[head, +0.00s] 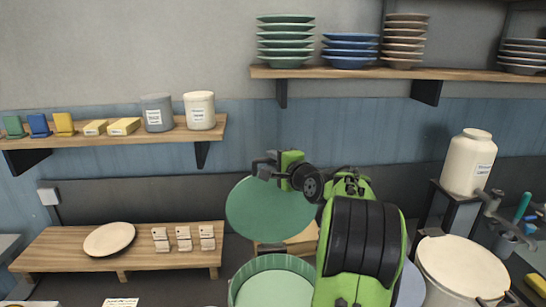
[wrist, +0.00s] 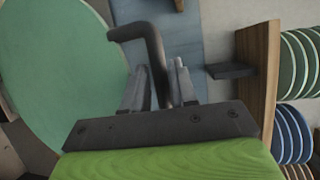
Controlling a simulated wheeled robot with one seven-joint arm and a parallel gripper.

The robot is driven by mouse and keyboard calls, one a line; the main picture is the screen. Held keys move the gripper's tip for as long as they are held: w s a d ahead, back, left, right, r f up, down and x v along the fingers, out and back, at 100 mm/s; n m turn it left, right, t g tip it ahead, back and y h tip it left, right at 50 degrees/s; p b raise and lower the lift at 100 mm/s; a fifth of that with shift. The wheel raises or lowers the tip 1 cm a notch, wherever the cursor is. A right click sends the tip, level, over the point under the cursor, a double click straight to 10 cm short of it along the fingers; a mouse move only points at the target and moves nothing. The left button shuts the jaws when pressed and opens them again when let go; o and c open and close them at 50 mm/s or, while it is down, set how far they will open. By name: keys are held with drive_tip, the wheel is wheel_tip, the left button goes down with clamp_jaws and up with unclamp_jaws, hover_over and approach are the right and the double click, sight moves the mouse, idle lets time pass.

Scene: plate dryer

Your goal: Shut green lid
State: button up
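The green lid (head: 262,212) is a flat round disc standing raised and tilted above the round green bin (head: 273,290), whose open top shows at the bottom of the head view. In the wrist view the lid (wrist: 60,75) fills the left side. A dark bent handle (wrist: 151,38) runs from the lid in between the fingers of my gripper (wrist: 160,82). The fingers lie close on both sides of the handle and look shut on it. In the head view my gripper (head: 264,165) is at the lid's upper edge; my arm hides the area to its right.
A white round bin (head: 462,268) stands to the right. A low wooden shelf (head: 60,250) with a plate (head: 109,239) is at left. An upper shelf (head: 340,73) holds stacked plates; its end is to the right of my gripper in the wrist view.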

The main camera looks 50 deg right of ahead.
drive_tip(key=shift+w+d+f, duration=0.1)
drive_tip(key=shift+w+d, duration=0.05)
drive_tip(key=shift+w, duration=0.3)
drive_tip(key=shift+s, duration=0.1)
clamp_jaws()
drive_tip(key=shift+f, duration=0.1)
